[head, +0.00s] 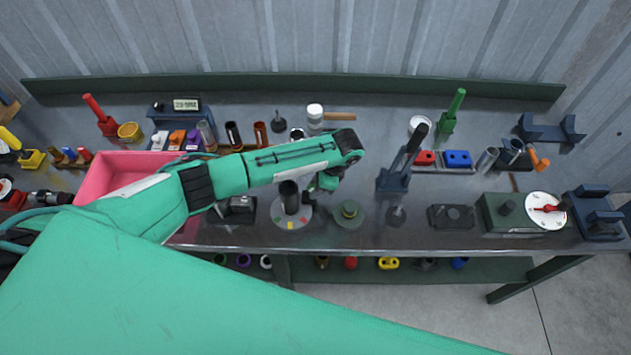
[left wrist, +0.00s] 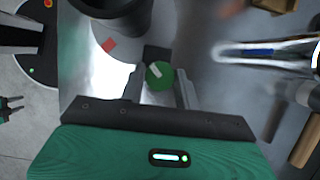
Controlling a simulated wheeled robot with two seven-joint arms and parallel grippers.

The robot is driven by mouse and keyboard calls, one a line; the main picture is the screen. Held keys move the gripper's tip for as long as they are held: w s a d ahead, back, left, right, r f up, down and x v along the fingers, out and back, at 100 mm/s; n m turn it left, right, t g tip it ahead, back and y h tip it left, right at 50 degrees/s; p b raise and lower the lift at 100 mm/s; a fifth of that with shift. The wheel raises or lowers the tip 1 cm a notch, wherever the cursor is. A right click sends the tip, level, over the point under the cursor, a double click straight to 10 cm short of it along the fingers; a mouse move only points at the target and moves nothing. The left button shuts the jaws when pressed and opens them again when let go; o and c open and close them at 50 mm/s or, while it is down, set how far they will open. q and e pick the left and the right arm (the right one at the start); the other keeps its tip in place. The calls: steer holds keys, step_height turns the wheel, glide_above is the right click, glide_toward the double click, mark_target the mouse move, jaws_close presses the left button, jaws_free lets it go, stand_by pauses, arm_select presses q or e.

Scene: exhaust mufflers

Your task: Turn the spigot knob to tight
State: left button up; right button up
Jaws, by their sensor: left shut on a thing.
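A dark upright cylinder (head: 290,198) stands on a pale round disc (head: 281,222) with coloured marks, near the front of the bench. In the left wrist view, a round green knob (left wrist: 160,76) with a white mark sits beside that disc and its dark cylinder (left wrist: 122,14). My left gripper (head: 312,190) is at the right side of the cylinder in the head view. Its two fingers (left wrist: 158,88) are shut around the green knob. In the head view the arm and gripper mostly hide the knob. My right gripper is in neither view.
A pink bin (head: 115,166) lies under my left arm. A green round base (head: 348,214) stands just right of the disc. A dark lever stand (head: 394,178) and a dial box (head: 500,222) stand farther right. A white-capped jar (head: 315,112) is behind.

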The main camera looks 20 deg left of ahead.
arm_select(q)
steer(key=m+t+p, duration=0.1)
steer(key=m, duration=0.1)
steer(key=m+p, duration=0.1)
steer(key=m, duration=0.1)
steer(key=shift+s+r+t, duration=0.1)
steer(key=shift+r+t, duration=0.05)
steer(key=shift+t, duration=0.25)
steer(key=shift+m+t+p, duration=0.5)
steer(key=shift+m+p, duration=0.1)
steer(key=shift+m, duration=1.1)
steer(key=o, duration=1)
steer(key=shift+s, duration=0.1)
steer(key=shift+c, duration=0.2)
steer(key=b+v, duration=0.4)
steer(key=v, duration=0.9)
steer(key=shift+r, duration=0.35)
